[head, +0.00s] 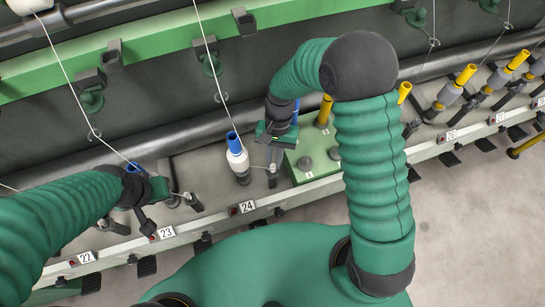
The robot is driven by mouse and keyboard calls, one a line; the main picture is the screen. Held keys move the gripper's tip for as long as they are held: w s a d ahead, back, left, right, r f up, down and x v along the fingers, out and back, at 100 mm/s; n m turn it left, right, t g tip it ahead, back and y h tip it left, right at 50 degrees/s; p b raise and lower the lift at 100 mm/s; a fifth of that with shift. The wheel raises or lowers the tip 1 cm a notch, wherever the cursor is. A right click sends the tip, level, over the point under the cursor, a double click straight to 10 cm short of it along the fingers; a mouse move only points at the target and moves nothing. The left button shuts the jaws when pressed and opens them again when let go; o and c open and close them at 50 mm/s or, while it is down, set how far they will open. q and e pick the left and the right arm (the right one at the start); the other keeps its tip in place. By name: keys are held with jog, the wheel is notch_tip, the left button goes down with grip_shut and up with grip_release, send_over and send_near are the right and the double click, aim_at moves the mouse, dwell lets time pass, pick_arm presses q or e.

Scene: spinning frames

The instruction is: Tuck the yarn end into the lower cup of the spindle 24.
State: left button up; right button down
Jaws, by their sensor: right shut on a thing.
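Spindle 24 (237,158) stands behind the label 24 (247,207), with a blue tube top and white yarn wound on it. Its dark lower part (243,179) shows below the yarn; the lower cup is too small to make out clearly. My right gripper (271,148) is just right of the spindle, pointing down. It is shut, and a faint thin line, which looks like the yarn end (257,167), runs between the spindle and it. My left gripper (155,188) is near spindle 23; its jaws are too dark and overlapped to read.
A green box (311,165) with dark knobs and a yellow tube stands right of my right gripper. A yarn strand (213,62) comes down from above to spindle 24. The front rail (215,222) carries labels. Yellow-topped spindles (449,94) stand at the right.

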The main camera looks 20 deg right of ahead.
jog(key=shift+f, duration=0.3)
jog(key=shift+a, duration=0.4)
jog(key=c, duration=1.8)
grip_release()
jog(key=o, duration=0.5)
jog(key=shift+d, duration=0.1)
jog(key=shift+c, duration=0.2)
pick_arm(q)
jog(key=shift+a+f, duration=0.1)
jog(key=shift+f, duration=0.1)
pick_arm(e)
jog(key=shift+d, duration=0.2)
jog(key=shift+r, duration=0.1)
pick_arm(q)
jog(key=shift+a+r+p, duration=0.2)
jog(key=shift+r+p, duration=0.8)
pick_arm(e)
jog(key=shift+v, duration=8.25)
